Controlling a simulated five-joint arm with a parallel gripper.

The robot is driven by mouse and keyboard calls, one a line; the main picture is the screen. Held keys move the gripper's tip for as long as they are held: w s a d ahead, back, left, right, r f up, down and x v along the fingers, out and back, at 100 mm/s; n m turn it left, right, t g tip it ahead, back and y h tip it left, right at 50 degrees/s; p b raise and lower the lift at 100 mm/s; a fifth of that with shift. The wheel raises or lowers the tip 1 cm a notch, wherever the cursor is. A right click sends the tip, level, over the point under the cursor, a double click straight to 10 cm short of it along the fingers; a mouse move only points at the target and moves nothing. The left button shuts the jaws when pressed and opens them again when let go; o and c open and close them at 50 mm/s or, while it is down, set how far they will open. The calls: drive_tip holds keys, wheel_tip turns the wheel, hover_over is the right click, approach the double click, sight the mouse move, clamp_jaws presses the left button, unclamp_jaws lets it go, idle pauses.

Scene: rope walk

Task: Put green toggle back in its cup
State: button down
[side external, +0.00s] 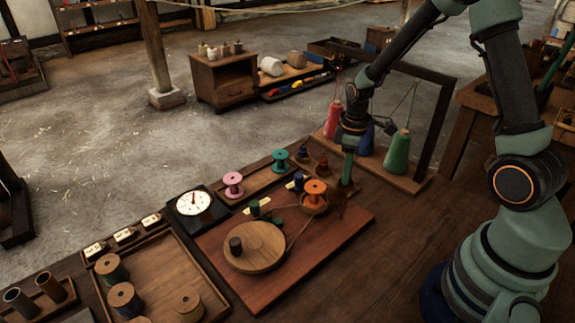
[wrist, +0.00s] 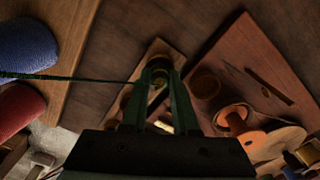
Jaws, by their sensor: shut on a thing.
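My gripper (side external: 347,172) points down over the right end of a narrow wooden strip (wrist: 136,82). In the wrist view its two fingers (wrist: 158,88) are shut on a small, dark green toggle (wrist: 158,72). A green cord (wrist: 70,78) runs from the toggle to the left. Below the toggle is a dark round shape, perhaps its cup; the fingers hide much of it, and I cannot tell whether the toggle is inside or above it. In the side view, a blue toggle (side external: 302,150) and a red toggle (side external: 323,160) stand in cups left of my gripper.
A dark frame with red (side external: 333,120) and green (side external: 397,152) cones stands behind my gripper; a blue one is partly hidden. In front is a reddish board (side external: 330,232) with a wooden disc (side external: 255,247) and orange spool (side external: 315,190). A dial (side external: 194,202) and spool tray (side external: 205,285) lie left.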

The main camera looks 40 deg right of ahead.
drive_tip(key=shift+f, duration=0.1)
drive_tip(key=c, duration=0.6)
unclamp_jaws()
drive_tip(key=o, duration=0.4)
drive_tip(key=shift+r, duration=4.05)
